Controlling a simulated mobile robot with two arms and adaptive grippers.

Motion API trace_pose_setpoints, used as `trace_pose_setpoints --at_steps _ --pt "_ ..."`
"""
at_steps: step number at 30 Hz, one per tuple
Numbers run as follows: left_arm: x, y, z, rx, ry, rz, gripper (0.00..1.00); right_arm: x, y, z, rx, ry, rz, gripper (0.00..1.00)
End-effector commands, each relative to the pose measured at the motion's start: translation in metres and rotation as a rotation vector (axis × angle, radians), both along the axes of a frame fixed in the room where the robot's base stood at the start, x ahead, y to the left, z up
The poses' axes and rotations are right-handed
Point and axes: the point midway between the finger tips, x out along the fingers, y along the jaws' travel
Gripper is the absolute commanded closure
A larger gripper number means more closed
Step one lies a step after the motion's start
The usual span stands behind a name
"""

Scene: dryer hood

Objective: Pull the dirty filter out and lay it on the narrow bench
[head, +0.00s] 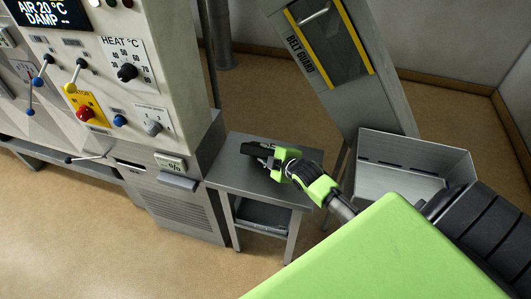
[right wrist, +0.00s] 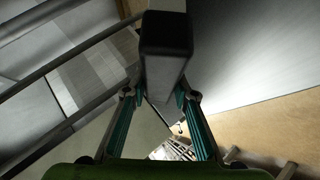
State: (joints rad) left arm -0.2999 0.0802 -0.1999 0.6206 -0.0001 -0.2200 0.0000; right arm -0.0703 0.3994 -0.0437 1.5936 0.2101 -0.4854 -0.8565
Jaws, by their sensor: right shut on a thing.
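My right gripper (head: 267,158) is over the top of the narrow bench (head: 285,190), a small grey metal table beside the machine. It is shut on a dark, slim object, which I take to be the dirty filter (head: 256,150). In the right wrist view the filter (right wrist: 166,35) shows a black end and a greyer side, running between the two teal fingers of my gripper (right wrist: 160,98). I cannot tell whether the filter touches the bench top. My gripper hides part of it. My left gripper is not in view.
The machine's control panel (head: 110,65) with knobs and levers stands left of the bench. A lower shelf (head: 262,212) sits under the bench top. An open grey metal bin (head: 400,185) and a slanted belt guard (head: 330,50) stand to the right. Floor in front is clear.

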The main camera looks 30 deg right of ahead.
Motion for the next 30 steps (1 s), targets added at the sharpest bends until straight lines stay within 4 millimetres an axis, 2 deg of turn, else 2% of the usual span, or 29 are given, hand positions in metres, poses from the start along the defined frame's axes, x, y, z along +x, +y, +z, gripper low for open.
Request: trace_pose_setpoints --at_steps 5,6,8,22,26,30 --pt "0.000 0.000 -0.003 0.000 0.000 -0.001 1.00 0.001 0.000 -0.003 -0.001 -0.002 0.000 1.00" --pt "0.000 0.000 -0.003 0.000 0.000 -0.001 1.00 0.001 0.000 -0.003 -0.001 -0.002 0.000 0.72" --pt "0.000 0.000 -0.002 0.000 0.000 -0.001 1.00 0.001 0.000 -0.003 0.000 -0.002 0.000 0.56" --pt "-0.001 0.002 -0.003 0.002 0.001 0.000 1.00 -0.006 0.000 -0.001 0.000 0.001 -0.001 0.55" --pt "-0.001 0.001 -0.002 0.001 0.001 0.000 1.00 -0.020 0.001 0.007 -0.002 0.001 0.001 0.55" --pt "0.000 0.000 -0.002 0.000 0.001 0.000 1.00 -0.044 0.002 0.021 -0.003 0.001 0.001 0.55"
